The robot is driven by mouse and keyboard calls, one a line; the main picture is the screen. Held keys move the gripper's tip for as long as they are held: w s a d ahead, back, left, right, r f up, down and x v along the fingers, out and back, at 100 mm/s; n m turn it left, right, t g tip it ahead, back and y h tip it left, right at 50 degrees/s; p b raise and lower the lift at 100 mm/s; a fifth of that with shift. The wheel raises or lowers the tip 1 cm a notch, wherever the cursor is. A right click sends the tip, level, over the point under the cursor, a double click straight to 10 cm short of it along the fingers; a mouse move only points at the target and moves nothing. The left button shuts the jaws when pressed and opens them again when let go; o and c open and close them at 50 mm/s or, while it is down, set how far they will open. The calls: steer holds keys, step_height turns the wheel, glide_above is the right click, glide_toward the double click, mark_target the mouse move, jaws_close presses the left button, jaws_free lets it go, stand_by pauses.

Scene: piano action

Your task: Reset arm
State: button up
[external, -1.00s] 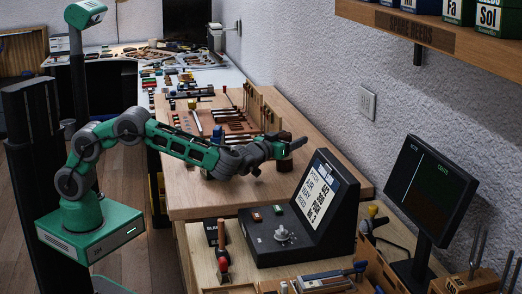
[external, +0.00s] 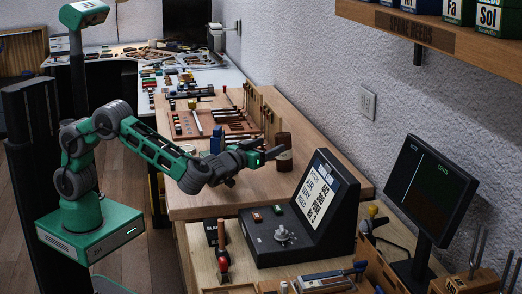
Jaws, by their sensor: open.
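My gripper (external: 268,152) is at the end of my green and grey arm, above the wooden bench top (external: 206,206). It is open, with no object visible between its fingers. A brown cylindrical bottle (external: 284,157) with a pale band stands upright on the bench, just right of the fingertips and apart from them as far as I can tell. A blue object (external: 216,140) stands behind my wrist, its lower part hidden by the arm.
A black console (external: 300,222) with a tilted display stands in front on the right. A dark monitor (external: 431,186) is further right. A wooden rack of tools (external: 222,123) lies at the back of the bench. The bench's left front is clear.

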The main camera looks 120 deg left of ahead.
steer(key=s+d+m+t+h+p, duration=0.1)
steer(key=s+d+m+h+p, duration=0.3)
steer(key=d, duration=0.6)
steer(key=s+d+r+m+t+h+p, duration=0.1)
steer(key=s+d+m+h+p, duration=0.15)
steer(key=d+h, duration=0.45)
steer(key=s+d+m+t+h+p, duration=0.1)
steer(key=s+d+m+h+p, duration=0.2)
steer(key=d, duration=0.9)
steer(key=s+d+m+g+h+p, duration=0.2)
steer(key=s+d+m, duration=0.4)
steer(key=s+d, duration=0.3)
steer(key=shift+s+d+f+h+p, duration=0.15)
steer(key=shift+d+f+h+p, duration=0.3)
steer(key=shift+h+p, duration=0.25)
